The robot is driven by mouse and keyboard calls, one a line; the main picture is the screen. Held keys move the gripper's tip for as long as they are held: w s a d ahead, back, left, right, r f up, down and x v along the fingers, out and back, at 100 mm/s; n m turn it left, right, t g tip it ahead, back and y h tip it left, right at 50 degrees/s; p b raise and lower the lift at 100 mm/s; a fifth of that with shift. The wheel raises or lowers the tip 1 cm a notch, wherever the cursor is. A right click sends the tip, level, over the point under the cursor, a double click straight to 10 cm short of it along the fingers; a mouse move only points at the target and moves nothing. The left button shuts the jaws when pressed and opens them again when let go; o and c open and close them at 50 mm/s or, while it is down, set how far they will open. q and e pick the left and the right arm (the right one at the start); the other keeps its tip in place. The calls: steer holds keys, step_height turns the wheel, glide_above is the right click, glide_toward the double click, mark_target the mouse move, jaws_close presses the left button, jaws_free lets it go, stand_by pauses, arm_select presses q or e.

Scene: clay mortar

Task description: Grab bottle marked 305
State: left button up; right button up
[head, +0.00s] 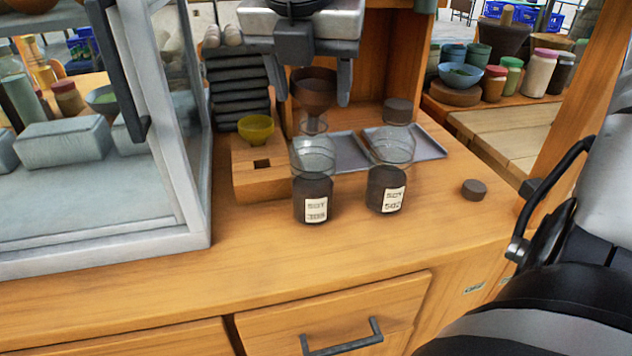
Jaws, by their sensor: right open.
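A glass jar with a dark lower part (313,195) stands upright on the wooden counter. Its white label reads "SOY" above a number like 305, with the last digit blurred. A similar jar (386,188), labelled "SOY" and what looks like 502, stands just to its right, apart from it. My right gripper (312,97) points down at the top centre. Its dark fingers are spread either side of a brown funnel (314,84) that appears behind, and no jar is between them. It is above and apart from the jars. My left gripper is not in view.
A wooden block (262,180) with a yellow bowl (256,129) is left of the jars. Metal trays (430,147) lie behind them. A dark round lid (474,189) lies to the right. A glass case (160,130) borders the left. The counter in front is clear.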

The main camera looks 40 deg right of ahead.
glide_above(313, 168)
steer(key=w+d, duration=0.1)
steer(key=f, duration=0.5)
steer(key=shift+w+d+f, duration=0.1)
steer(key=shift+d+f, duration=0.05)
steer(key=shift+d, duration=0.05)
jaws_close()
